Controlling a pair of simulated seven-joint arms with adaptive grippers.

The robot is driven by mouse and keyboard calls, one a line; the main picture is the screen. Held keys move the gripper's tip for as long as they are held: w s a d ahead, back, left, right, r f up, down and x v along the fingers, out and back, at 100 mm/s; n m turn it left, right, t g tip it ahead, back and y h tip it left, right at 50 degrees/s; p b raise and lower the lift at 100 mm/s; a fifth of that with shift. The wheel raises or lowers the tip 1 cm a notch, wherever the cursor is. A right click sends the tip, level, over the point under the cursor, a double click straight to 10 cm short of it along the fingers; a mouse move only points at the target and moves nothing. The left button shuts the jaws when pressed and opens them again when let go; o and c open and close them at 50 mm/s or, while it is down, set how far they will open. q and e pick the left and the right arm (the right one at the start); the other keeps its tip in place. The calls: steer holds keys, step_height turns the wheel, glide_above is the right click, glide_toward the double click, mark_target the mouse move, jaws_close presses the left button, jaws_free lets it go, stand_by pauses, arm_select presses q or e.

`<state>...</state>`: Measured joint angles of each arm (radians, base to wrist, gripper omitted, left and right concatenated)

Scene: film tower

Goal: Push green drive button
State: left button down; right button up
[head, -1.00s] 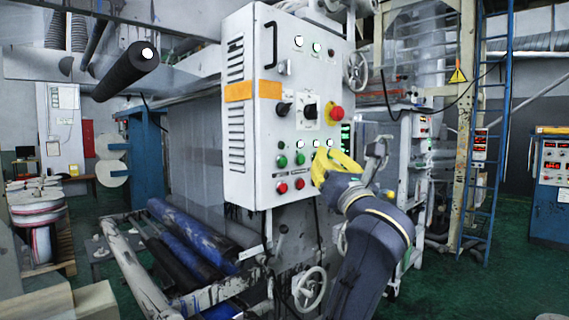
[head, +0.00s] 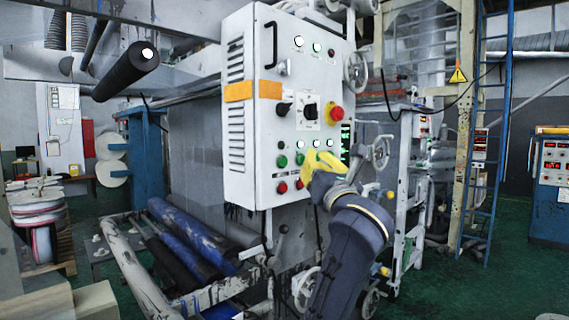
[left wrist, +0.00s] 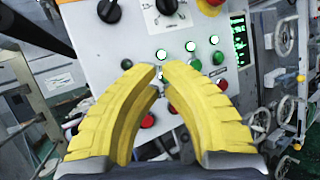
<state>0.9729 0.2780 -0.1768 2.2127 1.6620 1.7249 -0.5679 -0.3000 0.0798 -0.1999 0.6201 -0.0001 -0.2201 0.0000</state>
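The control cabinet (head: 262,130) is light grey and carries green buttons above red ones. In the left wrist view my yellow fingers (left wrist: 160,69) curve together with only a slim gap at the tips. A green button (left wrist: 162,78) shows between the tips, close to them; contact cannot be told. More green buttons (left wrist: 195,64) show to the right. Labels are too small to read, so I cannot tell which one is drive. The fingers hold nothing. My right gripper is not in view.
A red emergency knob (head: 335,113) on a yellow base and black rotary switches (head: 309,111) sit above the buttons. Red buttons (head: 282,187) lie below. A handwheel (head: 355,67) stands beside the cabinet's upper right, and rollers (head: 190,240) lie below left.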

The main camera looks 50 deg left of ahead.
mark_target(283, 162)
arm_select(q)
steer(key=shift+a, duration=2.75)
steer(key=shift+a, duration=0.25)
steer(key=shift+a, duration=0.2)
